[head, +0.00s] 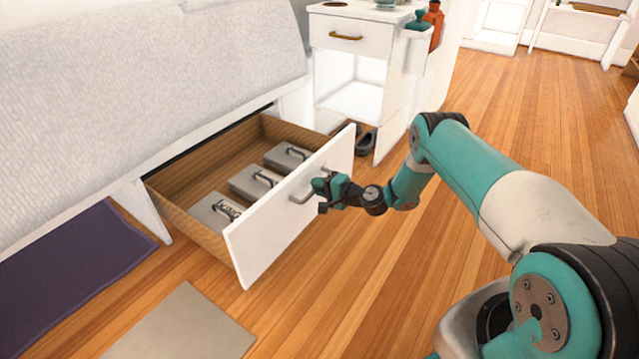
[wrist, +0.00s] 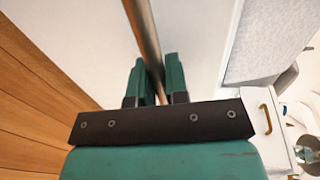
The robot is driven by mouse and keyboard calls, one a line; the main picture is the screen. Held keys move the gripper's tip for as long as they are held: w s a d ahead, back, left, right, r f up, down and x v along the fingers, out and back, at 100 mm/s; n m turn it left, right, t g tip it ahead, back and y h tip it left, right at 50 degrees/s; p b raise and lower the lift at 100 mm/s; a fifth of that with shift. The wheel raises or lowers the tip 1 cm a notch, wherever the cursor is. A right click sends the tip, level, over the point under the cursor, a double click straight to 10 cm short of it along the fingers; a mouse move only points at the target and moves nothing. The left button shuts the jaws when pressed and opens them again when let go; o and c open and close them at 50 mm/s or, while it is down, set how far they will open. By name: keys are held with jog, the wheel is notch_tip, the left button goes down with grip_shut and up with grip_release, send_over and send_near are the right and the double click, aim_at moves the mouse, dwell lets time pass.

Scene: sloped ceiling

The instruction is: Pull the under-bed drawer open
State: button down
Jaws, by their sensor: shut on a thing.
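The under-bed drawer (head: 266,233) has a white front and wooden sides, and it stands well out from under the bed. Several grey boxes with handles (head: 254,182) lie inside it. A metal bar handle (head: 302,196) is on the drawer front. My gripper (head: 322,190) is at the handle, reaching in from the right. In the wrist view the two teal fingers (wrist: 156,82) are shut on the handle bar (wrist: 145,35), which runs between them. The white drawer front (wrist: 82,40) fills much of that view behind the bar.
The bed (head: 140,75) is above the drawer. A white nightstand (head: 350,60) stands behind it, with dark shoes (head: 366,138) on the floor beside. Wooden floor is clear to the right.

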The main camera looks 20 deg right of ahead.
jog(key=c, duration=1.1)
grip_release()
jog(key=shift+c, duration=0.2)
jog(key=p+v, duration=0.8)
jog(key=v, duration=0.9)
jog(key=shift+d, duration=0.15)
jog(key=shift+s, duration=0.1)
